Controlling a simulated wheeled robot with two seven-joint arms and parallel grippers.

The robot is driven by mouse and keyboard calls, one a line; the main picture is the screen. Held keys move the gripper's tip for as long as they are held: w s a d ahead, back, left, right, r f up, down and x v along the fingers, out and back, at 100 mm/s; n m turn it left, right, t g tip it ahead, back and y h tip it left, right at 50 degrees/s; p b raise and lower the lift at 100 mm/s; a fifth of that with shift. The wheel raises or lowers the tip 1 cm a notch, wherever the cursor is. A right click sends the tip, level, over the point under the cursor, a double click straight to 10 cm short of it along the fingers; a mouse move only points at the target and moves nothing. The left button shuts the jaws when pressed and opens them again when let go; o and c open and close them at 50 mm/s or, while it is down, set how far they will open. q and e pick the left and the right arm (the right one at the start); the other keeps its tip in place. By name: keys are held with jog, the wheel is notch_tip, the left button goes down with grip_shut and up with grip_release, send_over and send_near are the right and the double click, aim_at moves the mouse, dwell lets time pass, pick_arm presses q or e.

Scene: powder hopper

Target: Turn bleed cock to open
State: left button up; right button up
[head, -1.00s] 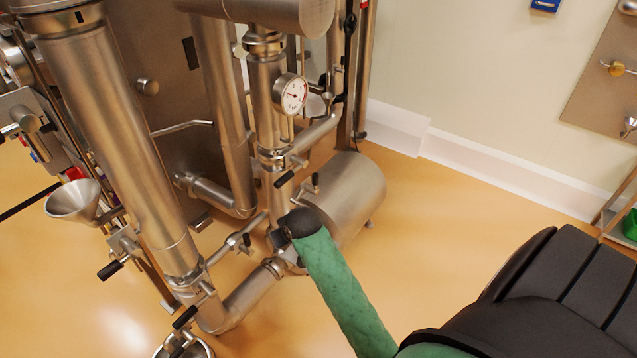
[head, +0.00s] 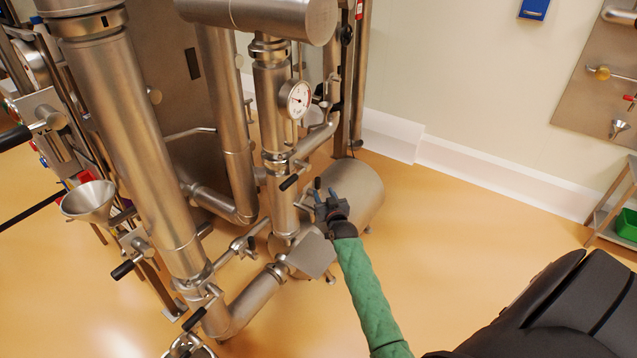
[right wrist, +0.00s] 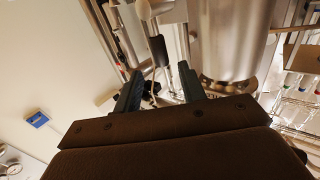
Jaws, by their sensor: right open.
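My right gripper (head: 326,193) is open and empty, its two bluish fingers pointing up and away beside the vertical steel pipe, in front of the horizontal steel tank. A small black-handled lever (head: 317,183) shows right at its fingertips; I cannot tell whether they touch. Another black-handled cock (head: 289,182) sits on the pipe just up and left of the gripper. I cannot tell which handle is the bleed cock. In the right wrist view, the open fingers (right wrist: 160,88) frame a black handle (right wrist: 158,50) beyond them. My left gripper is not in view.
A pressure gauge (head: 298,99) is on the pipe above the gripper. The horizontal tank (head: 360,190) lies close behind it. More black-handled valves (head: 122,270) and a steel funnel (head: 88,200) stand at left. The floor (head: 470,240) at right is clear.

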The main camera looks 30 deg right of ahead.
aim_at(319, 183)
jog(key=shift+w+d+r, duration=0.1)
jog(key=shift+w+r, duration=0.1)
jog(key=shift+w, duration=0.25)
jog(key=p+x, duration=0.1)
jog(key=x, duration=0.4)
jog(key=shift+w, duration=0.25)
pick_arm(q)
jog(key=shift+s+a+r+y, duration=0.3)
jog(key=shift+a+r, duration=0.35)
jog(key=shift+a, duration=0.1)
pick_arm(e)
jog(key=shift+w+d+f, duration=0.1)
jog(key=shift+w+d, duration=0.15)
jog(key=shift+w, duration=0.4)
grip_shut()
